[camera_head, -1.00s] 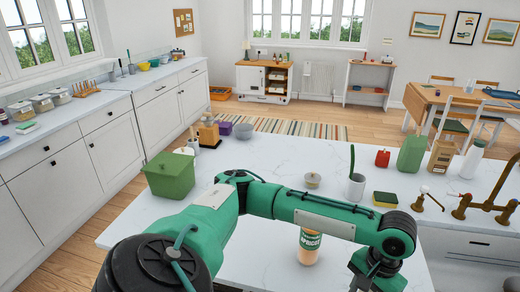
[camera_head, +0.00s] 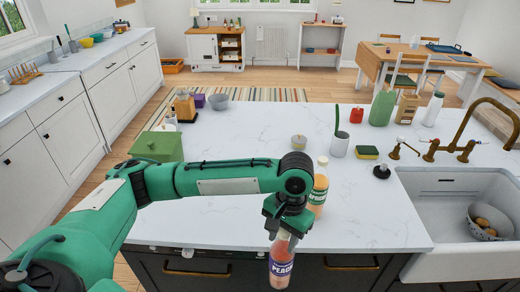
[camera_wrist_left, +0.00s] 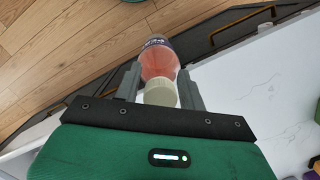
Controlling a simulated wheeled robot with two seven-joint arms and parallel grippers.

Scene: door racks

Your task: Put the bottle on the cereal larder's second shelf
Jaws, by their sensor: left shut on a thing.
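My left gripper (camera_head: 284,234) is shut on a bottle (camera_head: 281,270) with a peach-coloured body and a dark label reading "PEACH". It holds the bottle roughly upright, cap up, at the island's front edge. In the left wrist view the pale cap and the bottle (camera_wrist_left: 158,62) show between the fingers (camera_wrist_left: 160,84), with wooden floor beyond. A second bottle (camera_head: 318,190), orange with a green label, stands on the island just behind my gripper. I cannot identify the cereal larder in these frames. My right gripper is out of view.
The white island top (camera_head: 230,222) has dark drawers below and a sink (camera_head: 455,205) at right. A green box (camera_head: 157,146), a grey cup (camera_head: 339,146), a sponge (camera_head: 367,153) and a green jug (camera_head: 382,107) stand on it. A shelved cabinet (camera_head: 204,47) stands far back.

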